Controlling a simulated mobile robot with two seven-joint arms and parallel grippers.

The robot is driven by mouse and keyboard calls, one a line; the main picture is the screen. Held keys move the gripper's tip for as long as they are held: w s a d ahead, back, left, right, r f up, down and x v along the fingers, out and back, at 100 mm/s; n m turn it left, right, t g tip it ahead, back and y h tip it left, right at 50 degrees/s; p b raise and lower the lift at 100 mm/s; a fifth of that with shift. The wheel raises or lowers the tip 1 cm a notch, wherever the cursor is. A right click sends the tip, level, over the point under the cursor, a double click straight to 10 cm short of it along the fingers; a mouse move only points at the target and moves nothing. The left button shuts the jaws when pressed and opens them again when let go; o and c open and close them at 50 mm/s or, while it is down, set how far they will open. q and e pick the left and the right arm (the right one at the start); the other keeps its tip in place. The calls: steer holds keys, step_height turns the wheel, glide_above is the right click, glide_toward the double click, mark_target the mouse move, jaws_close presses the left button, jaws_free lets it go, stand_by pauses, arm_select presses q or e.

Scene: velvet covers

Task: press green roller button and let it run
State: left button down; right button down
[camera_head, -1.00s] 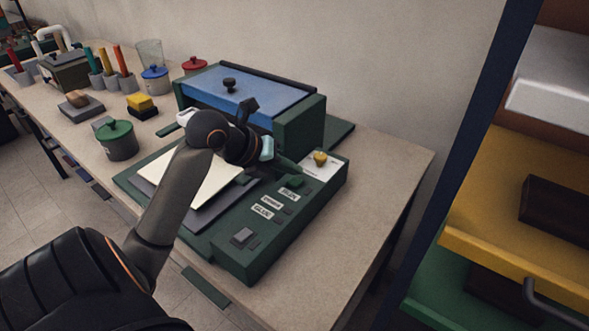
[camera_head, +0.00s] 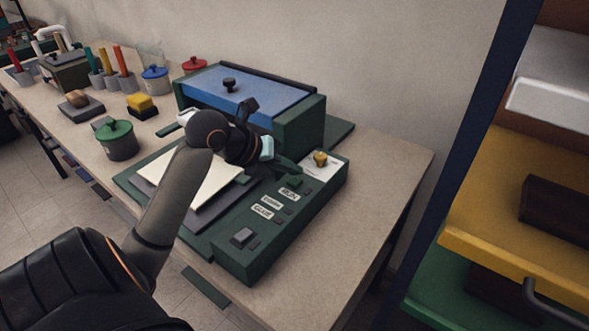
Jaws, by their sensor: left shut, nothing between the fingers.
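The green machine (camera_head: 236,256) stands on the bench with a control panel along its right side. The green roller button (camera_head: 294,181) sits on this panel below a yellow knob (camera_head: 320,158). My left gripper (camera_head: 290,172) is shut and empty, with its tip right at the green button. I cannot tell whether it touches or presses the button. Labels (camera_head: 289,192) and small dark buttons lie lower on the panel, with a grey square button (camera_head: 242,236) at the front. A pale sheet (camera_head: 205,185) lies on the machine's bed, partly behind my arm. My right gripper is not in view.
A blue lid (camera_head: 245,92) with a black knob covers the machine's rear. A green-lidded pot (camera_head: 117,138), a yellow block (camera_head: 140,101) and several pots stand on the bench to the left. Yellow and green drawers (camera_head: 500,255) stand at the right. The bench's right end is clear.

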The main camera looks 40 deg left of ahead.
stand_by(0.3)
arm_select(q)
steer(key=shift+f+b, duration=0.3)
steer(key=shift+f, duration=0.2)
